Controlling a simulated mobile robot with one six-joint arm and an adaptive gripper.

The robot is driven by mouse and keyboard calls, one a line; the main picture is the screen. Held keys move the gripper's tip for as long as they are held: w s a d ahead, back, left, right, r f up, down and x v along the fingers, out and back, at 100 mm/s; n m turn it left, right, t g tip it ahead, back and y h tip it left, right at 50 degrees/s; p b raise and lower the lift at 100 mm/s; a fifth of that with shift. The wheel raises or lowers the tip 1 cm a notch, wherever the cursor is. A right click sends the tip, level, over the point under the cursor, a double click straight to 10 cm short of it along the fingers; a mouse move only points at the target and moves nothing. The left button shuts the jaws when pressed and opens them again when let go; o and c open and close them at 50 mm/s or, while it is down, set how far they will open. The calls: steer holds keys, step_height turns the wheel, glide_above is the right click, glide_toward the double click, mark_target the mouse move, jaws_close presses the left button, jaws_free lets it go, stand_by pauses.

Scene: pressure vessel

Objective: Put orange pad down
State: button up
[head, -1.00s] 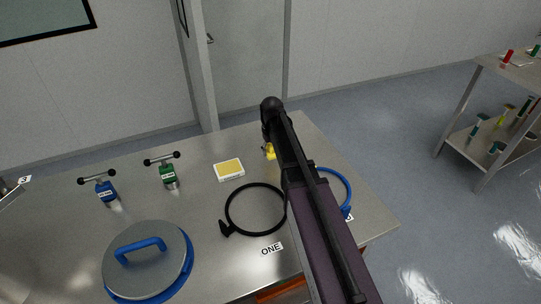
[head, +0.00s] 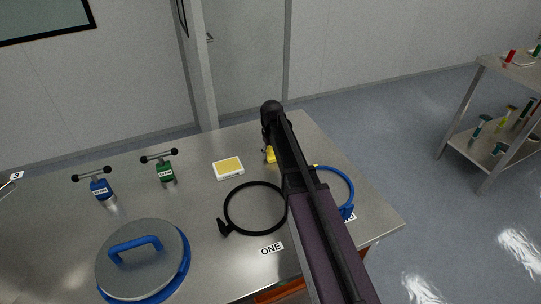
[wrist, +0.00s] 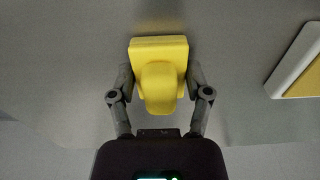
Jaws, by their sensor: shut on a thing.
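My gripper (wrist: 160,76) is shut on a yellow pad with a rounded grip (wrist: 159,48), seen from above between the two fingers in the wrist view. No clearly orange pad shows; the held one looks yellow. In the head view the yellow pad (head: 270,155) is partly hidden behind my arm, near the far side of the steel table (head: 330,255). I cannot tell whether it touches the tabletop. A white tray with a yellow-orange face (head: 228,168) lies left of it; its edge also shows at the right of the wrist view (wrist: 300,62).
A black ring clamp (head: 226,211) and a blue ring (head: 350,190) lie on the table. A round lid with a blue handle (head: 145,265) is front left. A shelf cart (head: 490,120) stands right.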

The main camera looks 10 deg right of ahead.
steer(key=shift+f, duration=0.15)
steer(key=o, duration=1)
steer(key=shift+r, duration=0.2)
step_height(320, 180, up, 12)
steer(key=p, duration=1.2)
steer(key=shift+s, duration=0.15)
stand_by(0.4)
steer(key=s+m, duration=0.1)
steer(key=s, duration=1)
steer(key=s+m, duration=0.1)
steer(key=s, duration=1)
steer(key=shift+a, duration=0.15)
